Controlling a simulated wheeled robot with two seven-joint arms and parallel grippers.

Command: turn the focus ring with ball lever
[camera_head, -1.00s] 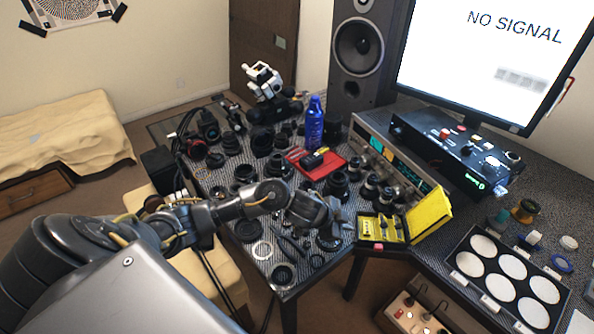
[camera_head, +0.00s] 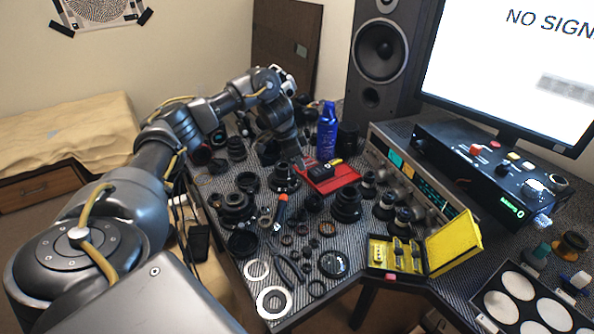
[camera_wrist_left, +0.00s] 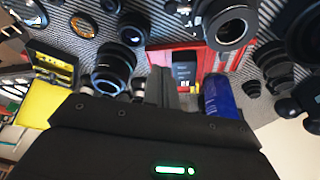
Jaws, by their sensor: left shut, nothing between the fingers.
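My left gripper (camera_head: 300,160) is shut and empty above the far side of the table, beside the red tray. Its closed fingers also show in the left wrist view (camera_wrist_left: 163,85), pointing towards the tray. A black lens (camera_head: 285,178) stands just in front of the gripper, and it seems to be the lens with a bright front ring in the left wrist view (camera_wrist_left: 232,24). A larger black lens (camera_head: 347,203) stands right of it. I cannot make out a ball lever on any focus ring. My right gripper is in neither view.
The red tray (camera_head: 342,184) holds a dark boxy item. A blue bottle (camera_head: 327,130) stands close behind it. An open yellow case (camera_head: 455,243) lies at the front right. Several lens parts and rings crowd the table, with little free room. An orange-handled tool (camera_head: 281,209) lies among them.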

